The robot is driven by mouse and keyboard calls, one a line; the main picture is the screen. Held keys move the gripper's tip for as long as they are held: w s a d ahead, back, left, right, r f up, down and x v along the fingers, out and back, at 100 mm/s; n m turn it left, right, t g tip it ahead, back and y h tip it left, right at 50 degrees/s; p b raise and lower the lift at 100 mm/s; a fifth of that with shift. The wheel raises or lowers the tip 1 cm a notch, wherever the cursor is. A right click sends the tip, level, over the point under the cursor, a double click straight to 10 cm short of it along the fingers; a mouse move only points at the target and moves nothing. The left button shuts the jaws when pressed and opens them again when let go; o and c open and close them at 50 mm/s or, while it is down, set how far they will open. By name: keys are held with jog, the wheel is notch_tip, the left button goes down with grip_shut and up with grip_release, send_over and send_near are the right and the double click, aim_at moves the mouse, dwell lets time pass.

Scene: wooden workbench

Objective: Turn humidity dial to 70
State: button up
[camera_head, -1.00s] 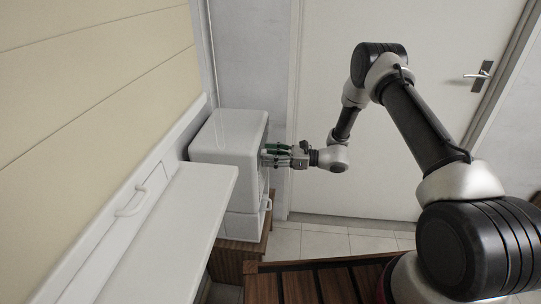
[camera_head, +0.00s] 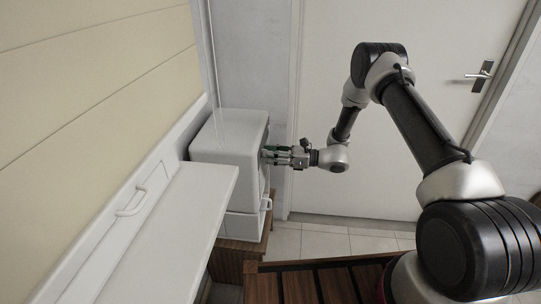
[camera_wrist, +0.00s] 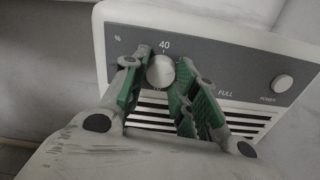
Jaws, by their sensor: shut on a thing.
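The humidity dial (camera_wrist: 160,72) is a round silver knob on the dark grey panel of a white appliance (camera_head: 228,137). In the wrist view "40" stands just above the dial, "%" is to the left and "FULL" is at the lower right. My gripper (camera_wrist: 162,60) has its green-padded fingers on either side of the dial, shut on it. In the head view my gripper (camera_head: 267,153) reaches the appliance's front from the right; the dial itself is hidden there. Other marks around the dial are covered by the fingers or too small to read.
A round POWER button (camera_wrist: 282,83) sits to the right on the panel, with vent slots below. The appliance stands on a wooden cabinet (camera_head: 237,258) beside a white counter (camera_head: 180,215). A white door (camera_head: 420,60) is behind my arm.

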jog(key=m, duration=2.2)
jog(key=shift+r, duration=0.15)
jog(key=shift+m, duration=0.3)
jog(key=shift+c, duration=0.2)
jog(key=o, duration=1.1)
jog(key=shift+c, duration=0.2)
jog(key=shift+d, duration=0.1)
jog(key=s+d, duration=0.2)
jog(key=d, duration=0.9)
jog(key=shift+s+d, duration=0.2)
jog(key=shift+d, duration=0.1)
